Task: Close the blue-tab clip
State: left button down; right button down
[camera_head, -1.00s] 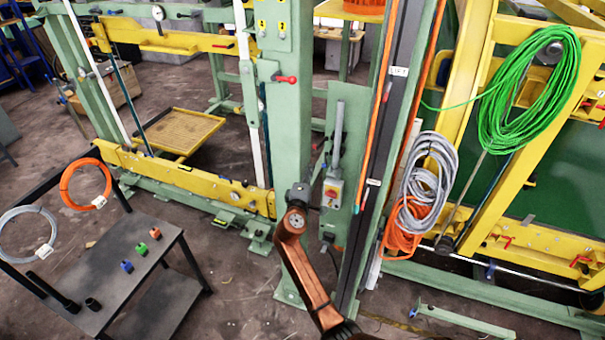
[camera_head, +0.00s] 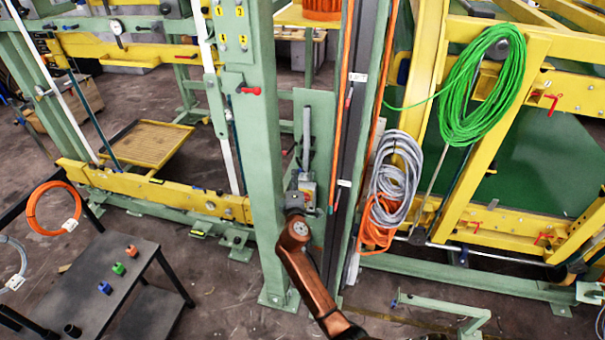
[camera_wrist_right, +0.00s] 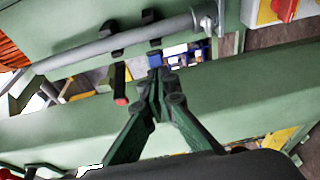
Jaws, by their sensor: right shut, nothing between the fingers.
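In the right wrist view the blue-tab clip (camera_wrist_right: 155,60) sits at a grey pipe on a green beam. Its blue tab shows just beyond my right gripper's fingertips (camera_wrist_right: 158,78). The green fingers are together and empty, with the tips at or very near the tab; I cannot tell whether they touch. The clip's dark upper part shows by the pipe, partly hidden. In the head view my right gripper (camera_head: 296,201) is at the green panel beside the post, its fingers too small to make out. My left gripper is not in view.
A clip with a red tab (camera_wrist_right: 121,101) hangs left of the blue one, close to my fingers. A switch box with a red knob (camera_wrist_right: 285,8) is at the upper right. Green cable (camera_head: 490,90) and grey cable (camera_head: 395,175) hang right. A dark table (camera_head: 90,285) stands left.

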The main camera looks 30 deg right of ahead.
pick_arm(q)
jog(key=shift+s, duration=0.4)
